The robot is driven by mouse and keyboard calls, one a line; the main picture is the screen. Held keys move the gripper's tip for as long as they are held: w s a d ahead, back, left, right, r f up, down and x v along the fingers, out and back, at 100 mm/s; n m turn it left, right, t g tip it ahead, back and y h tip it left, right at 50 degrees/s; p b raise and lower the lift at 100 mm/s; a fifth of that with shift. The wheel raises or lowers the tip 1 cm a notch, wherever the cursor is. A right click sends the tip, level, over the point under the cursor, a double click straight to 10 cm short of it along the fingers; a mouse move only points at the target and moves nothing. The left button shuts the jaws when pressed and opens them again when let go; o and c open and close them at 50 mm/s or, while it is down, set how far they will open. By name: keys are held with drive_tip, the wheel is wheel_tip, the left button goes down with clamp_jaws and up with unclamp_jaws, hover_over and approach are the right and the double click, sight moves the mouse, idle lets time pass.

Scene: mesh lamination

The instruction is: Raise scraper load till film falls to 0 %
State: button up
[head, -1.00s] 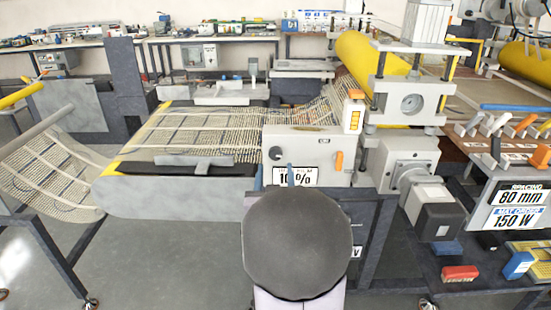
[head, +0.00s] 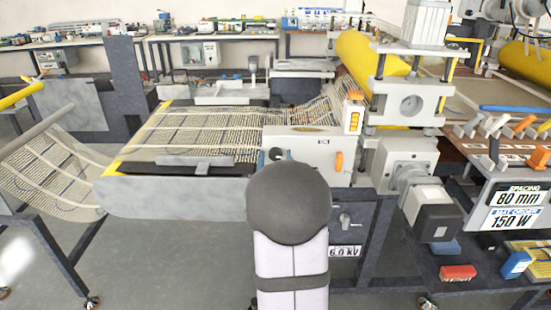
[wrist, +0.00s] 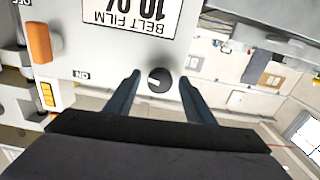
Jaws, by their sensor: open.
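The scraper box (head: 310,141) is a light-grey panel beside the mesh belt. Its dark round knob (wrist: 160,80), with a pale mark, shows in the wrist view and also at the panel's upper left in the head view (head: 277,154). My gripper (wrist: 159,76) is open, its two dark fingers on either side of the knob; I cannot tell whether they touch it. In the head view my arm hides the display and the fingers.
An orange lever (head: 339,161) sits at the panel's right, with an orange-and-white signal block (head: 354,112) above it. The mesh belt (head: 190,130) runs left of the box. A grey press (head: 410,105) stands to the right. Open floor (head: 170,260) lies at front left.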

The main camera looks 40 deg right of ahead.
drive_tip(key=shift+c, duration=0.3)
drive_tip(key=c, duration=1)
drive_tip(key=shift+f+m+b, duration=0.15)
drive_tip(key=shift+m+b, duration=0.25)
drive_tip(key=m+b, duration=0.3)
drive_tip(key=shift+m+b, duration=1.4)
drive_tip(key=shift+m, duration=0.6)
drive_tip(key=o, duration=1.1)
drive_tip(key=shift+c, duration=0.2)
